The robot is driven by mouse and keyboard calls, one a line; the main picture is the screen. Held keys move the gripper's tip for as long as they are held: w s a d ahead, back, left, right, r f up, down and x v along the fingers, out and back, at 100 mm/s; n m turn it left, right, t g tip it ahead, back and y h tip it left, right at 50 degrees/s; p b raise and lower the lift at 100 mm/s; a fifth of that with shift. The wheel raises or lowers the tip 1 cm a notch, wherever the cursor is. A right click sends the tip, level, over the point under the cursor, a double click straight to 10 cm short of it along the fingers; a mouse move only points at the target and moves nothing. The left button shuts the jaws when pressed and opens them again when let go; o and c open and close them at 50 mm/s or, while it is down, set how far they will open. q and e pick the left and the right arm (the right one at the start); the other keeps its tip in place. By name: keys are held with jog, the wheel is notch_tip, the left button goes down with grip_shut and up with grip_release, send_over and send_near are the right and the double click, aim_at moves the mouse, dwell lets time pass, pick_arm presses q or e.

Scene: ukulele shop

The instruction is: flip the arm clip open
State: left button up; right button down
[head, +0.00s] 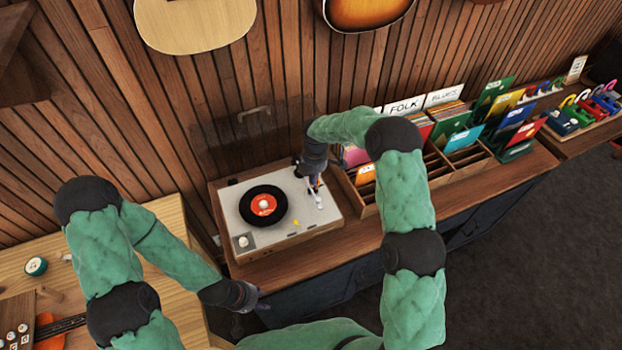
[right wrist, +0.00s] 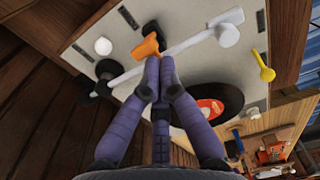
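The record player (head: 240,215) stands on the wooden cabinet, with a black record (head: 263,206) on it. Its pale tonearm (right wrist: 190,47) crosses the right wrist view. A small orange clip (right wrist: 147,46) sits at the tonearm, by a black post. My right gripper (head: 314,184) is over the tonearm side of the player. In the right wrist view, its fingertips (right wrist: 161,64) are together just below the orange clip; I cannot tell whether they touch it. My left gripper (head: 256,300) hangs in front of the cabinet, away from the player; its fingers are too small to read.
A yellow lever (right wrist: 262,65) and a white knob (right wrist: 103,46) stand on the player deck. A clear lid rises behind the player. A wooden record rack (head: 445,172) is close on the right. A wooden bench (head: 150,225) is on the left.

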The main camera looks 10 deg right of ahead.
jog(key=shift+w+d+f+b, duration=0.15)
jog(key=shift+d+b, duration=0.2)
jog(key=shift+d, duration=0.35)
jog(key=shift+w+d+b, duration=0.15)
jog(key=shift+d+b, duration=0.2)
jog(key=shift+d, duration=0.35)
jog(key=shift+w+d+f+b, duration=0.1)
jog(key=shift+d+f+b, duration=0.2)
jog(key=shift+d, duration=0.25)
jog(key=shift+w+d+f+b, duration=0.1)
jog(key=shift+d+f+b, duration=0.05)
jog(key=shift+d+b, duration=0.35)
jog(key=shift+d, duration=0.15)
jog(key=shift+f, duration=0.15)
jog(key=shift+s+a+f, duration=0.2)
jog(key=shift+a+f, duration=0.1)
jog(key=shift+a, duration=0.35)
jog(key=shift+s+a+r, duration=0.1)
jog(key=shift+a+r, duration=0.1)
jog(key=r, duration=0.1)
jog(key=a+r+p, duration=0.1)
jog(key=a+r, duration=0.1)
jog(key=r, duration=0.1)
jog(key=shift+p, duration=0.4)
jog(key=w+d+r, duration=0.1)
jog(key=d+r, duration=0.6)
jog(key=shift+w+d, duration=0.2)
